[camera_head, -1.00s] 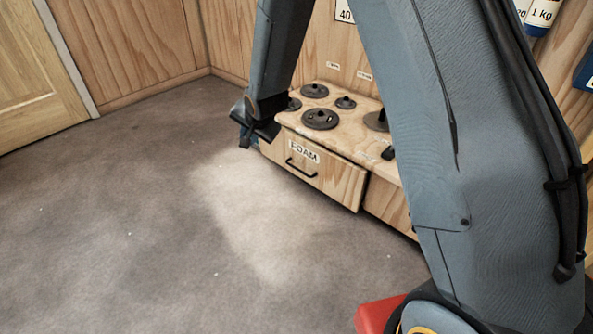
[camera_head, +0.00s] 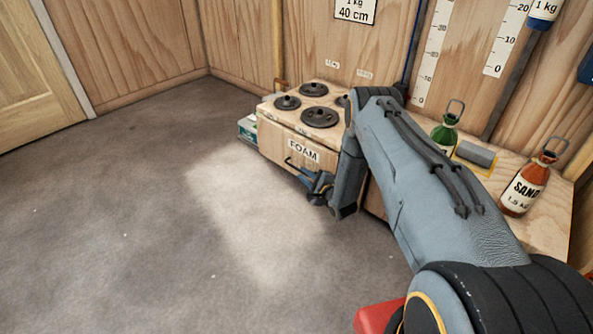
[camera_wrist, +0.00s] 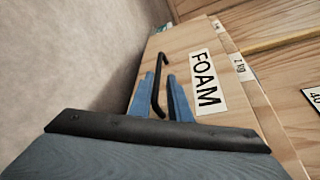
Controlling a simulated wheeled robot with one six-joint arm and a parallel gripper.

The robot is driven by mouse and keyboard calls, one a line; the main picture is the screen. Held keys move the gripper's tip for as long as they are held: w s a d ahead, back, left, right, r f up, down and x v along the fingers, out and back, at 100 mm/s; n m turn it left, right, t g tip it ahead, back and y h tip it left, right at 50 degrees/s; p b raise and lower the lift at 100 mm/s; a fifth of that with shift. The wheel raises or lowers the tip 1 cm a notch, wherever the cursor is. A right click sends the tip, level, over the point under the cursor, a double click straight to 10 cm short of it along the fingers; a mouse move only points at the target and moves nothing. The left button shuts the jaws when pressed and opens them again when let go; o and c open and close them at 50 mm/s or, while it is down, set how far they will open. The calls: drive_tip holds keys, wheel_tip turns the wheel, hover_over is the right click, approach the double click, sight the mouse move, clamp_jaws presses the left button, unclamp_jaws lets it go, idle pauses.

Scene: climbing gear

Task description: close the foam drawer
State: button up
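The foam drawer (camera_head: 276,141) is in the low wooden bench; its front carries a white FOAM label (camera_head: 303,150) and a black bar handle (camera_head: 290,162). Its right side is hidden behind my arm, so I cannot tell now how far it stands out. My gripper (camera_head: 308,178) is low in front of the drawer, at the handle. In the wrist view, the drawer front (camera_wrist: 185,45) fills the middle, and the handle (camera_wrist: 160,70) lies between the two blue fingers (camera_wrist: 160,80). The fingers stand apart, with a gap around the bar; I see no clear grip on it.
Round dark weights (camera_head: 320,116) sit on the bench top. A green bottle (camera_head: 444,135) and an orange sand bottle (camera_head: 527,188) stand farther right. A teal-and-white box (camera_head: 247,128) is at the bench's left end. The floor (camera_head: 150,220) in front and left is clear.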

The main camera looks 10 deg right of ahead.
sight(297, 168)
drive_tip(key=b+x, duration=0.2)
drive_tip(key=x, duration=0.1)
drive_tip(key=b+x, duration=0.1)
drive_tip(key=x, duration=0.3)
drive_tip(key=shift+w+f+b, duration=0.25)
drive_tip(key=shift+f+b, duration=0.05)
drive_tip(key=shift+b, duration=0.05)
clamp_jaws()
